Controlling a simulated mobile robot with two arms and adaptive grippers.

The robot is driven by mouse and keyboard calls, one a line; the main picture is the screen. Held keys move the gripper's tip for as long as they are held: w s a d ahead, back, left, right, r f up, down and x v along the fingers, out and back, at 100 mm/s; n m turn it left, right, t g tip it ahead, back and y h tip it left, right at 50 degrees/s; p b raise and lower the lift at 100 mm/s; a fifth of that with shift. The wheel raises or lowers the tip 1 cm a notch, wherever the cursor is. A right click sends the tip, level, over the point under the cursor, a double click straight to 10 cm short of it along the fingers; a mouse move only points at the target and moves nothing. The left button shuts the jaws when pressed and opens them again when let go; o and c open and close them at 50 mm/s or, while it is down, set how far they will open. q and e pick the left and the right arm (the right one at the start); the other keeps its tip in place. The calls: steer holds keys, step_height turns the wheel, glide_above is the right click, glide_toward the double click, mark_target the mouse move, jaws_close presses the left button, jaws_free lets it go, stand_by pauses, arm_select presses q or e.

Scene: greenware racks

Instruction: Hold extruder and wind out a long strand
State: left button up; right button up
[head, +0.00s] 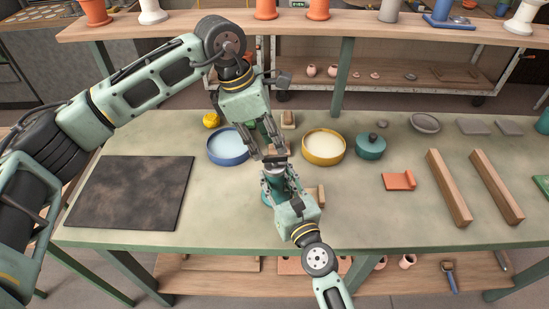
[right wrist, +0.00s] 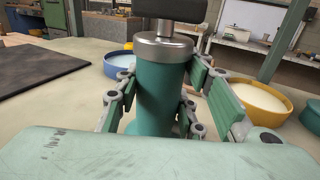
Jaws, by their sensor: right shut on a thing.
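The extruder is an upright teal cylinder (right wrist: 160,95) with a shiny metal collar and a dark part above it, cut off by the top of the right wrist view. My right gripper (right wrist: 160,100) has its fingers on both sides of the cylinder and is shut on it. In the head view my right gripper (head: 280,180) is at the middle of the table, largely covering the extruder. My left gripper (head: 268,148) reaches down from above, with its fingertips just over the extruder's top. Whether its fingers grip the top part is hidden. I see no clay strand.
A dark board (head: 132,192) lies at left. A blue bowl (head: 229,160), yellow bowl (head: 323,161) and teal lidded pot (head: 370,147) stand behind the grippers. At right lie an orange piece (head: 398,181) and two wooden bars (head: 449,188). The table's front right is clear.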

mark_target(274, 156)
arm_select(q)
steer(key=shift+x, duration=1.75)
steer(key=shift+c, duration=0.2)
jaws_close()
